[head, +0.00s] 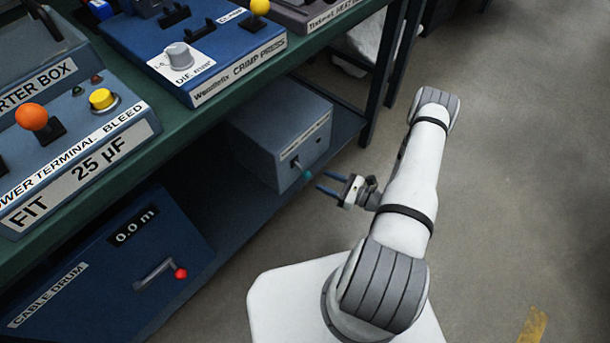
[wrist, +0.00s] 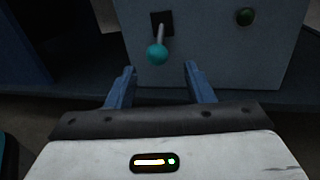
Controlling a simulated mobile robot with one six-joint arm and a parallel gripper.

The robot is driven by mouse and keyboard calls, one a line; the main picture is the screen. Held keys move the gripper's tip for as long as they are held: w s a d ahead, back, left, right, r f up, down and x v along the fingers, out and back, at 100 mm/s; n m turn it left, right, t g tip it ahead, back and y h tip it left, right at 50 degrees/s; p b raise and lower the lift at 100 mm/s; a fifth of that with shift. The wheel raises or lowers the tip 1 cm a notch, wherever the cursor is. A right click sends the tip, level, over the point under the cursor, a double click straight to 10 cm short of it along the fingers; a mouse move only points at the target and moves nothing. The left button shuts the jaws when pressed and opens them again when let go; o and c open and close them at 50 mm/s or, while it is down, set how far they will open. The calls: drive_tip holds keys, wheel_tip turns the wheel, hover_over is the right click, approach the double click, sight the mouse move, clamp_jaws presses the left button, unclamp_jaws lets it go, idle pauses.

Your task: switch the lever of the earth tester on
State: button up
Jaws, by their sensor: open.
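The grey-blue box on the lower shelf (head: 280,140) has a lever with a teal ball knob (head: 307,174) on its front; its label is too small to read, so I cannot confirm it is the earth tester. In the wrist view the lever's teal knob (wrist: 157,54) hangs below a dark slot, with the shaft sloping down from it. A dark green round lamp or button (wrist: 245,17) sits to the right on the same face. My gripper (head: 323,183) is open and empty, just in front of the knob. In the wrist view its two blue fingers (wrist: 160,75) stand apart below the knob, not touching it.
A blue cable drum box (head: 130,255) with a red-knobbed crank (head: 181,273) stands at lower left. The green bench (head: 180,115) overhead carries the capacitor box (head: 75,150) and crimp press (head: 200,45). A bench leg (head: 387,80) stands right of the box. Floor at right is clear.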

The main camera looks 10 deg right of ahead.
sight(306, 174)
drive_tip(key=b+x, duration=0.1)
drive_tip(key=x, duration=0.7)
drive_tip(key=shift+s+a+b, duration=0.1)
drive_tip(key=shift+s+b, duration=0.05)
drive_tip(key=shift+b, duration=0.25)
drive_tip(key=shift+c, duration=0.3)
